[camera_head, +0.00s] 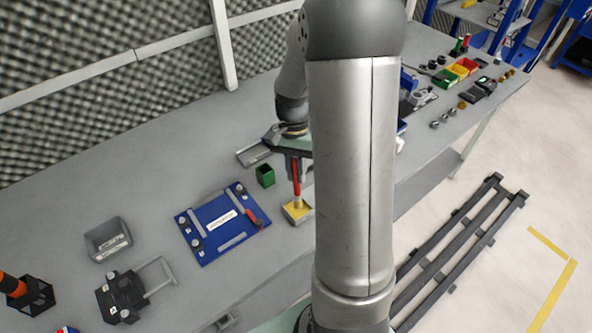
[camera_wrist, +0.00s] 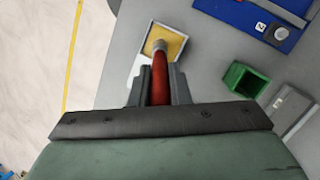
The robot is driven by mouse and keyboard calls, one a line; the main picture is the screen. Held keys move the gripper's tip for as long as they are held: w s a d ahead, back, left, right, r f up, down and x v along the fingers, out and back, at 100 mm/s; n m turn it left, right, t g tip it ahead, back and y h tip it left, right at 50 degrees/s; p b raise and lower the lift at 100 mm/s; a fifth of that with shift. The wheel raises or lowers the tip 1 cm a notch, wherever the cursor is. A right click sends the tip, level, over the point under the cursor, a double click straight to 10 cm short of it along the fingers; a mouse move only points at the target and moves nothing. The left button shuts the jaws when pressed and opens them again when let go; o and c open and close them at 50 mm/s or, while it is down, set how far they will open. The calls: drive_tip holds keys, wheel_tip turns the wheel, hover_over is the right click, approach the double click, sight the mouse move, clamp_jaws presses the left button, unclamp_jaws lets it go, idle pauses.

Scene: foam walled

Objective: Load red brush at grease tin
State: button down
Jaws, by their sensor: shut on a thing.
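My gripper (camera_wrist: 160,85) is shut on the red brush (camera_wrist: 160,75), with its handle between the fingers. The brush also shows in the head view (camera_head: 297,180), upright above the grease tin. The grease tin (camera_wrist: 147,52) is a shallow, light-coloured square tin with yellow grease inside. In the head view the grease tin (camera_head: 292,217) sits on the grey bench just below my gripper. The brush's lower end is at the yellow grease; I cannot tell how deep it reaches.
A green open box (camera_head: 265,175) stands left of the brush. A blue board (camera_head: 206,240) with fittings and a red-handled item lies further left. A grey bin (camera_head: 107,240) stands beyond it. The bench's front edge lies close to the tin.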

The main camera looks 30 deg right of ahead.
drive_tip(key=shift+r+p, duration=2.2)
drive_tip(key=shift+r, duration=1.05)
drive_tip(key=shift+a, duration=0.1)
